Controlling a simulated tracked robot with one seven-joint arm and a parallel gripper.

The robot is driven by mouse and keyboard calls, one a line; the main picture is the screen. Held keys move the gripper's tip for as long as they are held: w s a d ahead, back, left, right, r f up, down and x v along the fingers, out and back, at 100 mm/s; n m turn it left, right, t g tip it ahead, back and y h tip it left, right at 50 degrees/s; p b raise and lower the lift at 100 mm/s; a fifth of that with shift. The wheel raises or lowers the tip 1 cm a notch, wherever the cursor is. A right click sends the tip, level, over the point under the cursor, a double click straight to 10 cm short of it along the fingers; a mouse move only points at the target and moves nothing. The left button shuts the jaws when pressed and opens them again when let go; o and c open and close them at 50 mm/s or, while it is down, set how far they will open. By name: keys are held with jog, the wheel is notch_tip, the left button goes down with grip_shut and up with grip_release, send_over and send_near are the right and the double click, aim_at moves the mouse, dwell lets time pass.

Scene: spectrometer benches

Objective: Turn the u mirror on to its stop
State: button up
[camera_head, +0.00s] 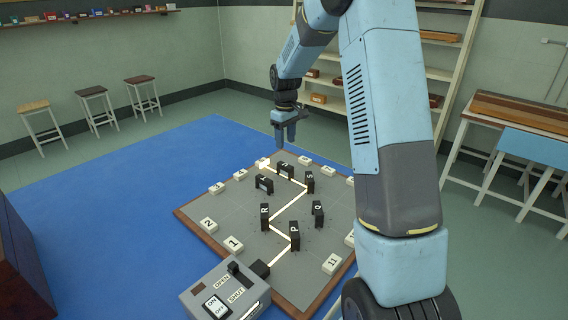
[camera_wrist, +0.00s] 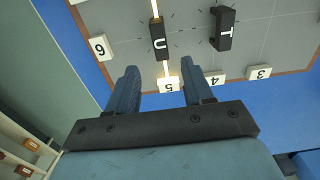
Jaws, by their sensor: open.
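The u mirror (camera_wrist: 157,40) is a black upright block marked U. In the head view it (camera_head: 285,170) stands towards the far side of the grey board (camera_head: 237,240). A bright beam runs up to it and on to the lit white tile 5 (camera_wrist: 168,86). My gripper (camera_head: 286,136) is above the far edge of the board, pointing down. In the wrist view my gripper (camera_wrist: 160,80) has its two fingers spread apart with nothing between them. The u mirror lies beyond the fingertips, apart from them.
The T mirror (camera_wrist: 224,28) stands close beside the u mirror. The S mirror (camera_head: 310,181), R mirror (camera_head: 265,217), P mirror (camera_head: 294,236) and Q mirror (camera_head: 318,213) also stand on the board. Numbered white tiles line its edges. A grey switch box (camera_head: 225,290) sits at the near edge.

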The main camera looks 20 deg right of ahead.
aim_at(285, 165)
notch_tip(285, 165, down, 10)
jog(key=shift+r, duration=0.1)
dwell(0.4)
grip_shut()
jog(key=shift+a, duration=0.25)
jog(key=shift+d, duration=0.15)
